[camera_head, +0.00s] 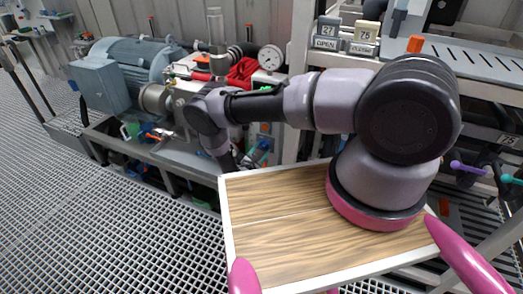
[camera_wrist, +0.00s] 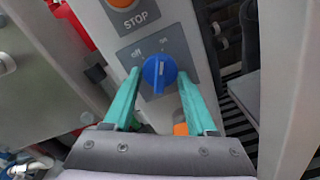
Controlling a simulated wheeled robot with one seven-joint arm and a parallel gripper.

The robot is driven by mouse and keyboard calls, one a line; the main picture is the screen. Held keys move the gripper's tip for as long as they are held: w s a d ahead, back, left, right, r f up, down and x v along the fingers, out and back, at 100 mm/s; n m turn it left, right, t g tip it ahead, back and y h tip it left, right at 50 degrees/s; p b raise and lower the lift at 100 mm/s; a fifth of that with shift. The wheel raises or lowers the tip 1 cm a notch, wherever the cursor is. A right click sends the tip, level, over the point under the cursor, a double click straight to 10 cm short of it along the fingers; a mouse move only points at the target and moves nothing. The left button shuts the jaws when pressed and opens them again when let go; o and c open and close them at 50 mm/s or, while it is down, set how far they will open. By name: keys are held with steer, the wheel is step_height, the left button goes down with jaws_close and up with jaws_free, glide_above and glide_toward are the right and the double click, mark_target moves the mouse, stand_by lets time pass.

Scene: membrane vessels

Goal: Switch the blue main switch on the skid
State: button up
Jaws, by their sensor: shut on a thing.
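The blue main switch (camera_wrist: 158,80) is a round knob with a pale mark on its face. It sits on a dark grey plate (camera_wrist: 186,52) with "off" printed at its upper left and a label, probably "on", above it to the right. My gripper (camera_wrist: 160,72) has its two teal fingers on either side of the knob and is shut on it. The pale mark runs roughly upright in the wrist view; I cannot tell exactly which label it points to. In the head view my arm reaches down to the skid, and the switch cannot be made out there.
An orange button (camera_wrist: 121,3) marked STOP is above the switch plate. Another orange part (camera_wrist: 181,129) shows below the knob. Grating floor (camera_head: 90,220) lies left.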

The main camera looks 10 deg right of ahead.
steer(key=shift+n, duration=0.3)
steer(key=n, duration=0.5)
steer(key=shift+s+n, duration=0.1)
steer(key=shift+n, duration=0.3)
steer(key=n, duration=0.5)
steer(key=shift+n, duration=0.3)
steer(key=o, duration=1.3)
steer(key=shift+o, duration=0.2)
steer(key=v, duration=1)
steer(key=shift+s+a, duration=0.15)
steer(key=shift+s, duration=0.15)
